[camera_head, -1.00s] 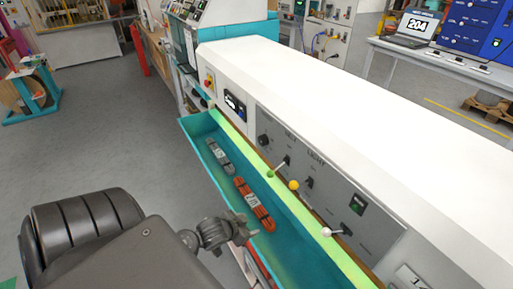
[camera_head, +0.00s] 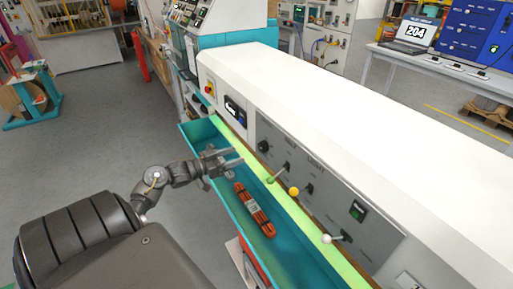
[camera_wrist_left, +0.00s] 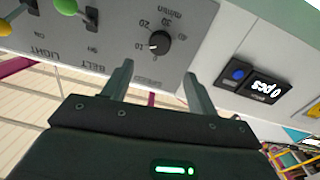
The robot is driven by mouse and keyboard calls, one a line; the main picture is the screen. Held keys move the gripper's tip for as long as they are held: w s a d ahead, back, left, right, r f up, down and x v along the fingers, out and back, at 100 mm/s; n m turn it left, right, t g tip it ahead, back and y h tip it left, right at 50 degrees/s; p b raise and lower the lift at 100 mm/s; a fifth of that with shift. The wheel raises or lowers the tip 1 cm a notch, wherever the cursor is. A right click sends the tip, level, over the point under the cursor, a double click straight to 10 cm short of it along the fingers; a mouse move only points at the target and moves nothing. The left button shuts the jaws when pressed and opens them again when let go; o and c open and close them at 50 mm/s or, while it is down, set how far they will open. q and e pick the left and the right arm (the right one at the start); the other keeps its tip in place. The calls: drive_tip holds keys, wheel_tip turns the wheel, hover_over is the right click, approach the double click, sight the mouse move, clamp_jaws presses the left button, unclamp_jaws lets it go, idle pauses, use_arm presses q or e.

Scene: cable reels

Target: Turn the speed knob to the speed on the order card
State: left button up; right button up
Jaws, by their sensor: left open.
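The black speed knob (camera_head: 264,146) sits at the far left end of the grey control panel (camera_head: 330,200). In the left wrist view the knob (camera_wrist_left: 160,42) shows upside-down, with marks 10, 20 and 30 and "m/min" around it; its white line appears to point near 10. My left gripper (camera_head: 236,157) is open and empty over the teal trough, a short way from the knob. In the wrist view its fingers (camera_wrist_left: 158,73) lie either side of the knob's line, apart from it. No order card is readable; a white plate (camera_head: 408,281) is cut off at the bottom edge. My right gripper is out of view.
The teal trough (camera_head: 225,198) runs below the panel and holds an orange bundle (camera_head: 254,208). Green-, yellow- (camera_head: 293,191) and white-knobbed (camera_head: 326,239) controls stick out along the panel. A counter display (camera_wrist_left: 265,88) reads 0 pcs. A laptop (camera_head: 415,32) shows 204.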

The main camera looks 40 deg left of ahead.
sight(260, 147)
use_arm(q)
drive_tip(key=p+x, duration=0.2)
drive_tip(key=x, duration=0.6)
drive_tip(key=shift+w+d, duration=0.15)
drive_tip(key=shift+w, duration=0.2)
drive_tip(key=shift+w+d+p, duration=0.25)
drive_tip(key=shift+w+p, duration=0.05)
drive_tip(key=shift+w, duration=0.35)
drive_tip(key=shift+c, duration=0.2)
drive_tip(key=c, duration=0.9)
